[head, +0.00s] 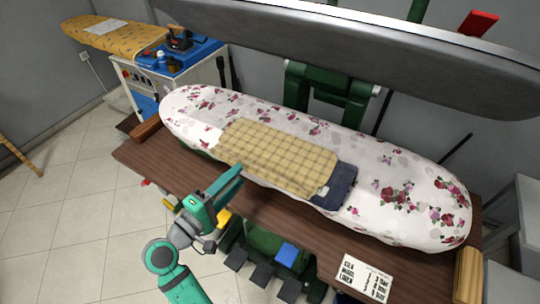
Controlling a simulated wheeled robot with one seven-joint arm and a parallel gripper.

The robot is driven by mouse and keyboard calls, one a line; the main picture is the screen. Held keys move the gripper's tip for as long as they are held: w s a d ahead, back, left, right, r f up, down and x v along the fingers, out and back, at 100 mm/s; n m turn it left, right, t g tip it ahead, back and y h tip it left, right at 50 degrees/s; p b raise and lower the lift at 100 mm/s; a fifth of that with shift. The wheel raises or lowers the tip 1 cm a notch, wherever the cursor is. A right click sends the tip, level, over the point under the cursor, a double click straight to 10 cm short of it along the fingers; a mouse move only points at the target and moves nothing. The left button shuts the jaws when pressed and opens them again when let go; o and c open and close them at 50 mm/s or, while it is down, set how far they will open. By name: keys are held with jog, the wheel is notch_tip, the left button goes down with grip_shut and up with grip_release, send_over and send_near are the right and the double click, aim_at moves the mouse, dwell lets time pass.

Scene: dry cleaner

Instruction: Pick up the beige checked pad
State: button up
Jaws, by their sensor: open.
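The beige checked pad (275,157) lies flat on the white floral pressing board (390,190), near its middle. Its right end rests against or over a dark blue folded cloth (338,187); I cannot tell which. My gripper (238,172) is in front of the pad's near left edge and looks apart from it, though the height gap is hard to judge. My gripper is open, and nothing shows between its fingers.
A large grey press head (370,55) hangs over the back of the board. A brown wooden table (150,160) edges the board, with a printed sign (366,278) at front right. A blue-topped cabinet with an iron (178,40) stands at back left.

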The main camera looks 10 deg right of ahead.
aim_at(246, 166)
jog(key=shift+r+x, duration=0.15)
jog(key=shift+x, duration=1.25)
jog(key=shift+r+x, duration=0.15)
jog(key=shift+x, duration=1.25)
jog(key=shift+a, duration=0.1)
grip_shut()
